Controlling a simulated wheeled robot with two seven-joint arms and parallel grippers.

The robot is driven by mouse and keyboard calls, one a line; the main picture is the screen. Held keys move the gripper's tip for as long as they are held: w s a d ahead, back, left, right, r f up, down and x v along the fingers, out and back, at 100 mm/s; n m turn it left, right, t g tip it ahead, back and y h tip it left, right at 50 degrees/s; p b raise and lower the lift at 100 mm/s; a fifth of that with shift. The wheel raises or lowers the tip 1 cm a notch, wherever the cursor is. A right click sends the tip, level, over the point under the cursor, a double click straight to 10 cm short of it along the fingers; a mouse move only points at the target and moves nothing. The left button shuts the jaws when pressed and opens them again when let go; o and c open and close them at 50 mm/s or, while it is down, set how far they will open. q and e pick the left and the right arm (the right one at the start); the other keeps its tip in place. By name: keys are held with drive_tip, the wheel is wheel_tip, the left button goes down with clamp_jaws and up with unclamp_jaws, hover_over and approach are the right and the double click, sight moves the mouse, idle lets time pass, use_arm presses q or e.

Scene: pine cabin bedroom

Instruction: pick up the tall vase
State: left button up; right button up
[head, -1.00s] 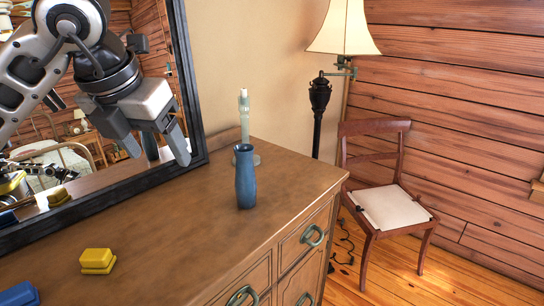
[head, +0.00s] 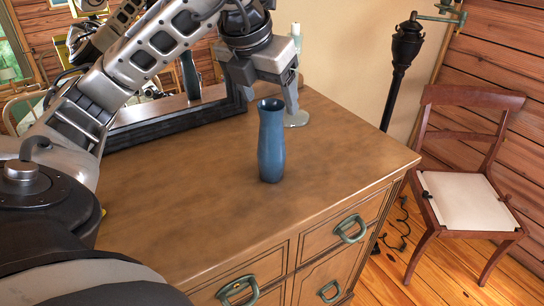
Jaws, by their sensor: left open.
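The tall blue vase (head: 271,147) stands upright on the wooden dresser top (head: 190,185). My left gripper (head: 267,92) is open and empty close to the vase's top, on its far side in the picture. One finger shows just right of the rim and the other to its left. The vase's rim overlaps the gripper in the picture, so I cannot tell the exact gap. My right gripper is not in view.
A pale candlestick (head: 296,118) stands behind the vase and gripper, partly hidden. A black-framed mirror (head: 180,124) stands along the dresser's back. A lamp post (head: 402,58) and a chair (head: 465,200) are to the right. The dresser top before the vase is clear.

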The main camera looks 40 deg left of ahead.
sight(274, 115)
use_arm(q)
drive_tip(key=shift+x, duration=3.05)
drive_tip(key=shift+a, duration=0.2)
drive_tip(key=c, duration=1.5)
drive_tip(key=shift+r, duration=0.1)
